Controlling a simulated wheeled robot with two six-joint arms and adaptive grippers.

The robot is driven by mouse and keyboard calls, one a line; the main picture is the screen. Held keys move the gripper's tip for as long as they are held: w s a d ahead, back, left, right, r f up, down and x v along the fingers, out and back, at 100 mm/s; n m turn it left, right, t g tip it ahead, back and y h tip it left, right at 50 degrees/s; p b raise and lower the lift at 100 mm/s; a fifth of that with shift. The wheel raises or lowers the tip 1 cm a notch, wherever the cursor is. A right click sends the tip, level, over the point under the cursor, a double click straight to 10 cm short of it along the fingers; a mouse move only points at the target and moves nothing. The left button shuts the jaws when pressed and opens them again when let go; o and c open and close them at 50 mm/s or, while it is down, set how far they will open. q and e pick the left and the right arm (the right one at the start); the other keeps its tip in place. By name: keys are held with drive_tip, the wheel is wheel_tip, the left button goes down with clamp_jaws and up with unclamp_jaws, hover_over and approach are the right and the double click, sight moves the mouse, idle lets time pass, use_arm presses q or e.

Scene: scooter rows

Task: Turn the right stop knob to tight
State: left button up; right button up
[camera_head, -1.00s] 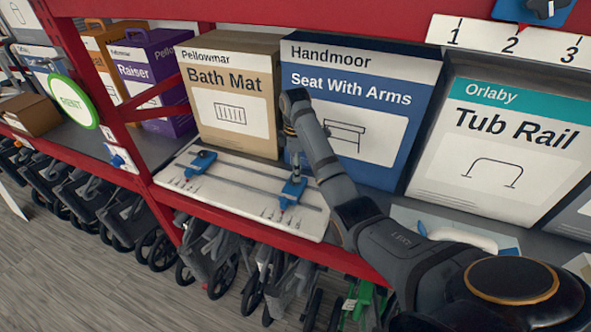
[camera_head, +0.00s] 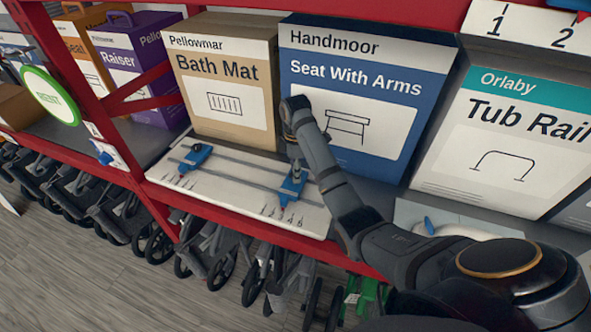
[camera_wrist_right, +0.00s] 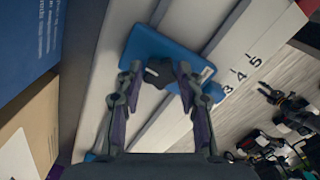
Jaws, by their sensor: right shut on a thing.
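A white board (camera_head: 225,190) with rails and printed numbers lies on the shelf, with a blue stop at each end. The right stop (camera_head: 291,188) is under my right gripper (camera_head: 296,164); it also shows in the right wrist view (camera_wrist_right: 150,45). A dark knob (camera_wrist_right: 158,73) on this stop is between my right fingertips, which are shut on it. The fingers hide part of the knob, and I cannot tell how tight it is. The left stop (camera_head: 196,156) stands apart near the board's left end. My left gripper is not in view.
Behind the board stand a Bath Mat box (camera_head: 225,85) and a blue Seat With Arms box (camera_head: 350,95). A Tub Rail box (camera_head: 510,140) stands to the right. A red shelf edge (camera_head: 260,235) runs along the front, with several wheeled frames below.

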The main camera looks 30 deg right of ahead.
drive_tip(key=shift+r, duration=0.1)
drive_tip(key=shift+m, duration=0.5)
drive_tip(key=m, duration=0.6)
drive_tip(key=shift+r+m, duration=0.1)
drive_tip(key=shift+m, duration=0.3)
drive_tip(key=m, duration=0.3)
drive_tip(key=shift+m, duration=0.3)
drive_tip(key=m, duration=0.4)
drive_tip(key=shift+w+r+m, duration=0.1)
drive_tip(key=shift+m, duration=0.2)
drive_tip(key=m, duration=0.6)
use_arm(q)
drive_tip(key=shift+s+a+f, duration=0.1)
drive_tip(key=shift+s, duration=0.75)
use_arm(e)
drive_tip(key=m, duration=0.6)
drive_tip(key=shift+m, duration=0.3)
